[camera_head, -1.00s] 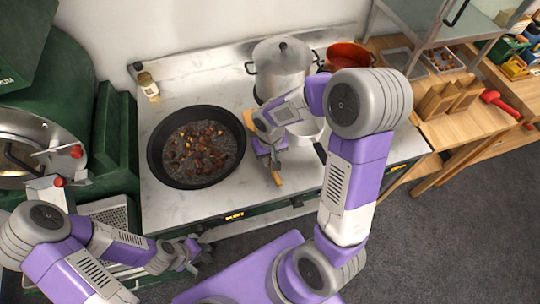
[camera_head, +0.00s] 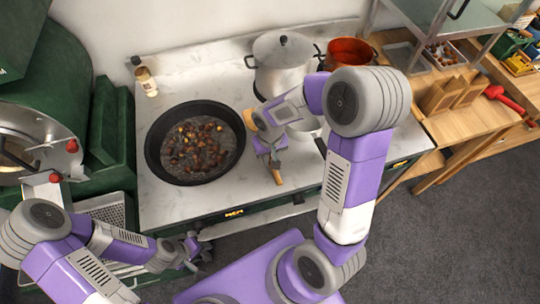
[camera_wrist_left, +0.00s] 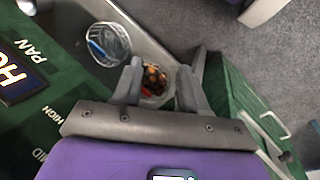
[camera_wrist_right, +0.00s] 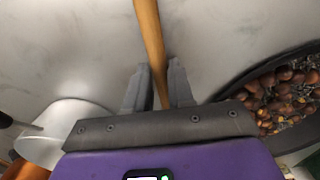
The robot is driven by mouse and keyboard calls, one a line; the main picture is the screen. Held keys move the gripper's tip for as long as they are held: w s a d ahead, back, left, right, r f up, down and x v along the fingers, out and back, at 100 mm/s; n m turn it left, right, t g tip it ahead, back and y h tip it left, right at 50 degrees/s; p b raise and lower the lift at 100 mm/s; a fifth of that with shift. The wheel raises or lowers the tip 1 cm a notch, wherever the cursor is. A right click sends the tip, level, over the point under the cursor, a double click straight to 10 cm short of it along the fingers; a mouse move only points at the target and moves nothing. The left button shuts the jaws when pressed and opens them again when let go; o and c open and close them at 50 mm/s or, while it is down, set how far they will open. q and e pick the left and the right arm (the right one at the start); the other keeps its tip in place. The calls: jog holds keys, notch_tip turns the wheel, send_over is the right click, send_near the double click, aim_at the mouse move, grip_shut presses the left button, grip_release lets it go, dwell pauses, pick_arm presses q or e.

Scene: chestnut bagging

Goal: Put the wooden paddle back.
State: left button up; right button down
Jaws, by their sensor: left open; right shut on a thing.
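The wooden paddle (camera_head: 277,177) is in my right gripper (camera_head: 270,152), beside the pan over the white counter. In the right wrist view its light brown handle (camera_wrist_right: 150,40) runs up from between the closed fingers (camera_wrist_right: 158,85). An orange-brown piece (camera_head: 249,120) shows at the pan's right edge; I cannot tell if it is the paddle's other end, as my arm covers the area between. My left gripper (camera_head: 196,250) is open and empty in front of the counter's left part. It also shows open in the left wrist view (camera_wrist_left: 158,85).
The black pan (camera_head: 152,150) holds chestnuts. A lidded steel pot (camera_head: 283,75) and red pot (camera_head: 350,50) stand behind. A small jar (camera_head: 146,82) is at back left. Wooden blocks (camera_head: 440,97) stand on the right table. The counter's front left is clear.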

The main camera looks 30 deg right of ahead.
jog(key=c, duration=0.9)
grip_release()
notch_tip(320, 180, up, 8)
jog(key=shift+f+p, duration=0.25)
jog(key=shift+p, duration=0.75)
